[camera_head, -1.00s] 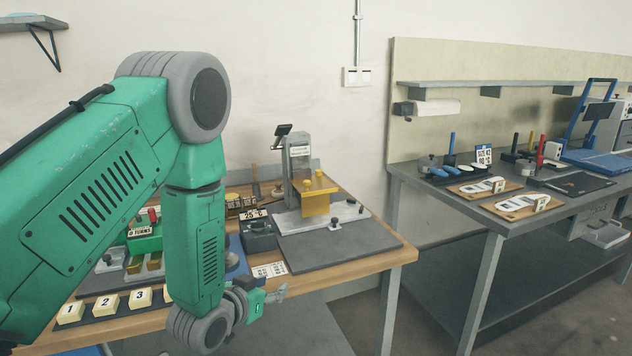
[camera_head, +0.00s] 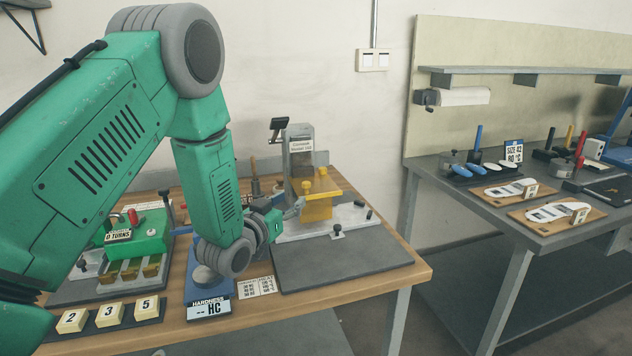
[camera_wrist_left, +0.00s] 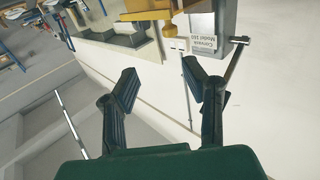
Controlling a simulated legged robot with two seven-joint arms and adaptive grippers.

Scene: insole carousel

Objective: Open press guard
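The press (camera_head: 301,155) is a grey upright machine on a pale base, standing on a dark mat on the wooden table. Its yellow guard (camera_head: 318,205) sits low on the front of the column, with small yellow knobs on top. In the left wrist view the yellow guard (camera_wrist_left: 150,12) shows at the top edge, beside the press column with its label upside down. My left gripper (camera_head: 296,211) is just left of the guard and seems apart from it. In the left wrist view its two fingers (camera_wrist_left: 163,85) are spread with nothing between them. My right gripper is not in view.
A hardness tester (camera_head: 208,290) and a green machine (camera_head: 140,238) stand left of the press. Numbered blocks (camera_head: 110,313) line the front edge. A second table (camera_head: 480,205) with insole boards stands right. The dark mat (camera_head: 345,263) is clear in front of the press.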

